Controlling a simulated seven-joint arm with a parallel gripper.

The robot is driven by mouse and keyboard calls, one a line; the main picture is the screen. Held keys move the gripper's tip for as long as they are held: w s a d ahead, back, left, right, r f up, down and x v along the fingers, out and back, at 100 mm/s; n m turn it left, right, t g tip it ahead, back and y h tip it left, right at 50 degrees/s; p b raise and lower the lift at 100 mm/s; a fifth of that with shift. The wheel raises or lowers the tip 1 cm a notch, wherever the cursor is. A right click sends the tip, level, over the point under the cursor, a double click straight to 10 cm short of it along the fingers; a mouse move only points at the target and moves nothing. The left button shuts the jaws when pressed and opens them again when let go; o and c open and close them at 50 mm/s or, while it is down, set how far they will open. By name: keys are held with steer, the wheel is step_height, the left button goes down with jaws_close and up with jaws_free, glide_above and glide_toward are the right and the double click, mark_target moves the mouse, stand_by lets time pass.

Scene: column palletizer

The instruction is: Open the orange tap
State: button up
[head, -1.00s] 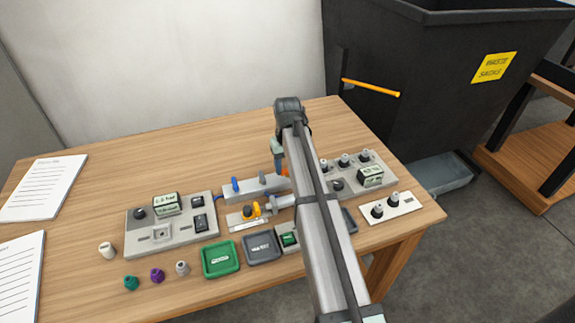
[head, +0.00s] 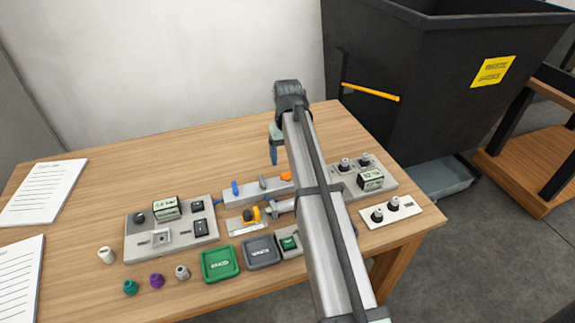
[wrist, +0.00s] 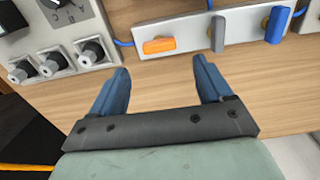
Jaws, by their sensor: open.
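The orange tap (wrist: 159,46) is a short handle on a pale grey block (wrist: 250,27). In the wrist view it lies along the block, while the grey and blue handles lie across it. In the head view the orange tap (head: 286,176) shows at the block's right end, beside my arm. My gripper (wrist: 161,72) is open and empty. In the wrist view its two blue fingers point towards the block, with the orange tap ahead of the gap between them. In the head view my gripper (head: 273,152) is beyond the block; one finger is partly hidden by my arm.
A grey handle (wrist: 217,33) and a blue handle (wrist: 277,25) stand close beside the orange tap. A panel with several knobs (wrist: 53,60) is to its left in the wrist view. The table behind the block is clear.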

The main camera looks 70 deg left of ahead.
step_height(320, 180, up, 8)
steer(key=shift+f, duration=0.2)
stand_by(0.6)
steer(key=w+d+f+m+h, duration=0.1)
steer(key=w+d+f+m, duration=0.2)
steer(key=w+d+f, duration=0.9)
steer(key=w+d+f+m+h, duration=0.1)
steer(key=w+d+f+m, duration=0.3)
steer(key=d, duration=1.3)
steer(key=w+d+f+m+h, duration=0.1)
steer(key=w+d+f+m, duration=0.1)
steer(key=w+d+f, duration=1.05)
steer(key=s+d+f+m+g, duration=0.25)
steer(key=d+f, duration=0.75)
steer(key=d, duration=0.5)
steer(key=s+d+f+m+g, duration=0.25)
steer(key=d+f, duration=0.65)
steer(key=d, duration=0.6)
steer(key=s+d+f+m+g+y, duration=0.1)
steer(key=s+d+f+m, duration=0.1)
steer(key=s+d+f, duration=0.3)
steer(key=s+d+f+m+y, duration=0.1)
steer(key=s+d+f, duration=0.4)
steer(key=s, duration=0.8)
steer(key=d+y, duration=0.1)
steer(key=d, duration=0.2)
steer(key=shift+d+f+m+g, duration=0.35)
steer(key=shift+f+m+g, duration=0.05)
